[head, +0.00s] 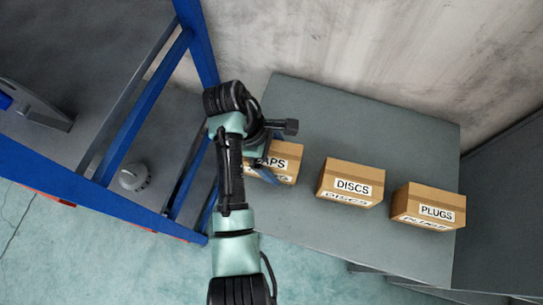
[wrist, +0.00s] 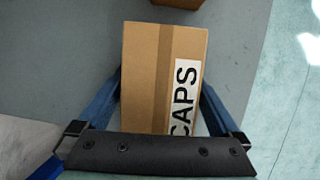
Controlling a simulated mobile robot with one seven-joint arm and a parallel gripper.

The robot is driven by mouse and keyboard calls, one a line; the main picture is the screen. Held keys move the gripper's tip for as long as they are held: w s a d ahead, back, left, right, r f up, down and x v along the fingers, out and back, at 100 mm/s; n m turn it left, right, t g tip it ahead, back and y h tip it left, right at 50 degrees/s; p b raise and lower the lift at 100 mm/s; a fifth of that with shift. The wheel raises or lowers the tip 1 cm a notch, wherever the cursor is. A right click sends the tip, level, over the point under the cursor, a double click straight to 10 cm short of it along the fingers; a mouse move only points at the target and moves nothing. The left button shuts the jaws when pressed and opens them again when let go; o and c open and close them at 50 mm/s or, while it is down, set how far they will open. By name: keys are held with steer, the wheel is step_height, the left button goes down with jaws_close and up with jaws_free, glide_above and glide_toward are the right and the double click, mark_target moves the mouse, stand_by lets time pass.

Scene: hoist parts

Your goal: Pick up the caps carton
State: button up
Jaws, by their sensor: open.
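The caps carton (head: 285,165) is a brown cardboard box with a white label, on a grey table (head: 320,110), at the left end of a row of cartons. My arm hides its left part in the head view. In the wrist view the caps carton (wrist: 150,75) lies between the two blue fingers of my gripper (wrist: 160,105), its label reading CAPS. My gripper is open, with one finger along each side of the carton. I cannot tell whether either finger touches it. In the head view a blue finger of my gripper (head: 265,173) shows in front of the carton.
The discs carton (head: 348,182) and the plugs carton (head: 428,206) stand to the right on the same table. A blue-framed shelf (head: 150,105) with grey boards is close on the left, holding a round grey part (head: 133,176). The back of the table is clear.

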steer(key=shift+f, duration=0.1)
stand_by(0.3)
jaws_close()
stand_by(0.4)
